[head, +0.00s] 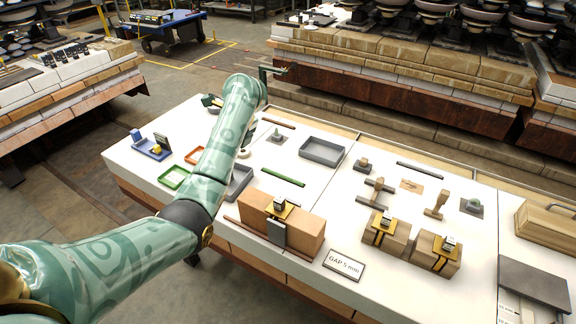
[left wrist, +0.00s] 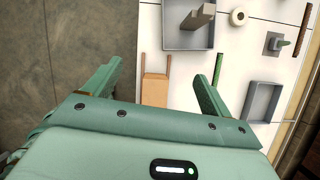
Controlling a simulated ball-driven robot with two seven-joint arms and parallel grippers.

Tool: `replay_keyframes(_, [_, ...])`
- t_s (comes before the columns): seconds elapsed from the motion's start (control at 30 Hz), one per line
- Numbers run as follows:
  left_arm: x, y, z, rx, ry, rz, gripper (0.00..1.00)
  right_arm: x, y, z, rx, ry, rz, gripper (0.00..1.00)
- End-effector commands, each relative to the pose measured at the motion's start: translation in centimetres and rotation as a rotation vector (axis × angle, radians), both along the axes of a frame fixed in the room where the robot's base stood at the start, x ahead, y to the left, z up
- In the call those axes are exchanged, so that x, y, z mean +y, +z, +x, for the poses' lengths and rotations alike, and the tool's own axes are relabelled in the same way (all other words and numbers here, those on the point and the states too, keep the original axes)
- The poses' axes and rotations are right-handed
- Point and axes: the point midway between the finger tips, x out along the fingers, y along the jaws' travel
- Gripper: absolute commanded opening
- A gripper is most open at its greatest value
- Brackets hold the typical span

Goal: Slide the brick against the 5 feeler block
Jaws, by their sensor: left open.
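A long tan brick (head: 305,230) lies near the table's front edge, with a dark grey plate (head: 276,232) upright at its front face and a yellow piece on top. Two shorter tan bricks (head: 376,235) (head: 430,259) stand to its right, each with yellow pieces and a small marked cube on top. I cannot read the cubes, so I cannot tell which is the 5 feeler block. My right gripper is not seen.
Grey trays (head: 322,151), a green tray (head: 173,177) and a blue tray (head: 151,150) lie on the white table. A green bar (head: 284,177) and small wooden pieces lie between. A wooden box (head: 545,225) stands at the right. My left arm crosses above the table's left part.

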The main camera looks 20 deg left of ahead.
Motion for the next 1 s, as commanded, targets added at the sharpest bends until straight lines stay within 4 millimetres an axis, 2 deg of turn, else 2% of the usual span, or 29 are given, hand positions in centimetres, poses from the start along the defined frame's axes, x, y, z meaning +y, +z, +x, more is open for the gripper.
replay_keyframes(0.03, [-2.0,-0.4,-0.2,-0.006,0.033,-0.115,0.84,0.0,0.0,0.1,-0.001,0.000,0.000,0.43])
replay_keyframes(0.1, [-4.7,-0.9,-0.5,-0.002,0.077,-0.261,0.84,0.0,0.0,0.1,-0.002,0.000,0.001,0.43])
replay_keyframes(0.23, [-7.2,-1.2,-1.0,0.017,0.136,-0.390,0.84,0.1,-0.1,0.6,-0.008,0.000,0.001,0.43])
replay_keyframes(0.33, [-7.5,-2.1,-1.1,0.022,0.152,-0.407,0.84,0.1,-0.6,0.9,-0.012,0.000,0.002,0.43])
replay_keyframes(0.43, [-7.5,-3.8,-1.1,0.024,0.153,-0.405,0.84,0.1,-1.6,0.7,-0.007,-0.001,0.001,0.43])
replay_keyframes(0.8, [-7.4,-12.7,-1.1,0.028,0.152,-0.401,0.84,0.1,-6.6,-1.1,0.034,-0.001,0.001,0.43])
replay_keyframes(1.0, [-7.4,-16.1,-1.1,0.026,0.152,-0.401,0.84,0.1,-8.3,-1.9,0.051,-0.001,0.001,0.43])
